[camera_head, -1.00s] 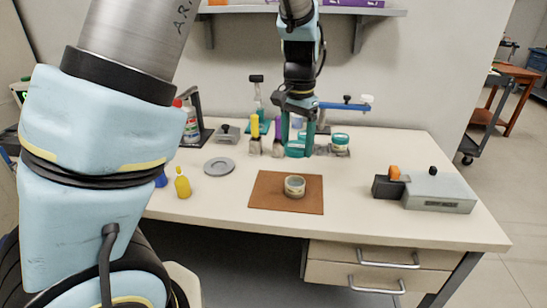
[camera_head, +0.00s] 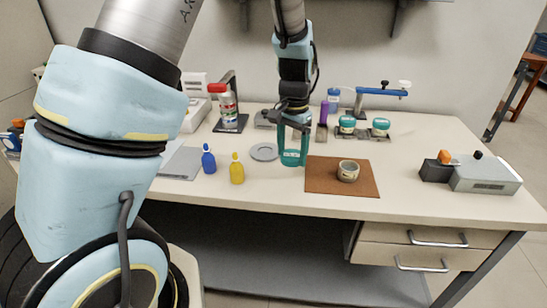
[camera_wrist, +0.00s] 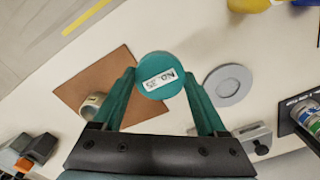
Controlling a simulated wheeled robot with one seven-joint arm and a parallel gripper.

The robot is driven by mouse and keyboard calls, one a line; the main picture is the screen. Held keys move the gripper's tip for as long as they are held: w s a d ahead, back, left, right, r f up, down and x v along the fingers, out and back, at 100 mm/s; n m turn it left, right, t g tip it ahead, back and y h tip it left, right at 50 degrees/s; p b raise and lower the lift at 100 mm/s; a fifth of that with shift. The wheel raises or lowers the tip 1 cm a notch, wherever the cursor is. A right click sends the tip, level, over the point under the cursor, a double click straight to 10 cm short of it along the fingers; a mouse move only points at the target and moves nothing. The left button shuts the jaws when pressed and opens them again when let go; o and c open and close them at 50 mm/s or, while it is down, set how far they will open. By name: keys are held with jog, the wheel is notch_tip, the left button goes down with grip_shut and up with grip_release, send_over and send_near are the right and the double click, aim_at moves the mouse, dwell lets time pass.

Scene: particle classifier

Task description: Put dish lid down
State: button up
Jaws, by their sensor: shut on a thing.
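My gripper (camera_head: 292,150) is shut on the teal dish lid (camera_wrist: 160,75), a round lid with a white label reading like "ND.35". In the head view the lid (camera_head: 292,158) hangs between the teal fingers, apparently above the table; its exact height is hard to tell. The open dish (camera_head: 348,171), a small pale round cup, sits on the brown mat (camera_head: 322,184), to the right of my gripper. A flat grey disc (camera_head: 264,151) lies on the table just left of my gripper; it also shows in the wrist view, right of the lid.
Two teal-lidded dishes (camera_head: 380,127) stand on a rack behind the mat. Blue (camera_head: 208,160) and yellow (camera_head: 237,170) bottles stand at the left. A grey box device (camera_head: 485,174) is at the right. The table between mat and device is clear.

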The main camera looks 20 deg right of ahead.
aim_at(290, 179)
jog(key=shift+f+p, duration=0.5)
jog(key=shift+f, duration=2.45)
jog(key=shift+f, duration=0.1)
jog(key=o, duration=1.3)
jog(key=shift+c, duration=0.2)
notch_tip(290, 179, up, 12)
jog(key=shift+r+b, duration=0.15)
jog(key=shift+b, duration=1.05)
jog(key=s+a+n+t, duration=0.1)
jog(key=s+a+n, duration=0.3)
jog(key=a, duration=2.6)
jog(key=n, duration=0.6)
jog(key=shift+n+t, duration=0.3)
jog(key=shift+a, duration=0.1)
